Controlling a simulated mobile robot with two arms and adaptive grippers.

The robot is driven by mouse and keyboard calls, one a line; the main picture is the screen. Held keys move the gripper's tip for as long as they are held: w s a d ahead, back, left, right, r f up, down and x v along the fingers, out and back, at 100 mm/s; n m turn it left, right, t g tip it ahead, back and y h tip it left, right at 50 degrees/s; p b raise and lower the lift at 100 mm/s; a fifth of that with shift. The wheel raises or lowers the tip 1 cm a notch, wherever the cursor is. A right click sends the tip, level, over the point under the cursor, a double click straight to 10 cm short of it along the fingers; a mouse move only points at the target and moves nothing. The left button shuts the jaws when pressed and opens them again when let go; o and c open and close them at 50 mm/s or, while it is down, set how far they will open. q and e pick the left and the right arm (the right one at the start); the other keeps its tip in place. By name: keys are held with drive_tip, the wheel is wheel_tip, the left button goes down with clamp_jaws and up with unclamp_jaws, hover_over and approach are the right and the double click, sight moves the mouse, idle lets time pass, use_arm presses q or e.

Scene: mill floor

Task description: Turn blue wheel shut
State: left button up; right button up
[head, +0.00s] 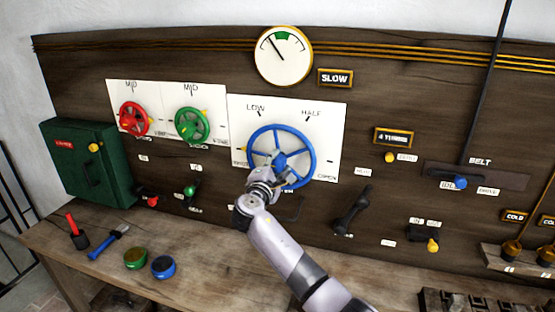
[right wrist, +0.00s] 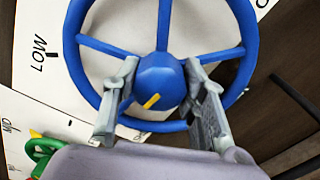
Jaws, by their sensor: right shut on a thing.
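The blue wheel (head: 313,160) is mounted on a white plate (head: 335,125) marked LOW and HALF, with a partly legible OPEN at the right. My right gripper (head: 276,178) reaches up to the wheel's lower middle from the front. In the right wrist view the blue wheel (right wrist: 246,60) fills the top, and the two fingers of my right gripper (right wrist: 160,100) stand on either side of its blue hub, shut on it. A yellow mark shows on the hub. A yellow pointer tip (head: 240,149) shows at the wheel's left. My left gripper is out of view.
A red wheel (head: 133,119) and a green wheel (head: 191,123) are to the left. A dial gauge (head: 283,58) is above. A black lever (head: 350,210) is at the right. A green box (head: 88,165) and several small items are around the wooden bench (head: 205,240).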

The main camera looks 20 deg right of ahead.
drive_tip(key=shift+n+p, duration=0.35)
drive_tip(key=shift+n, duration=0.35)
drive_tip(key=o, duration=1.2)
drive_tip(key=shift+a, duration=0.1)
drive_tip(key=shift+c, duration=0.2)
drive_tip(key=v, duration=1.2)
drive_tip(key=shift+f, duration=0.1)
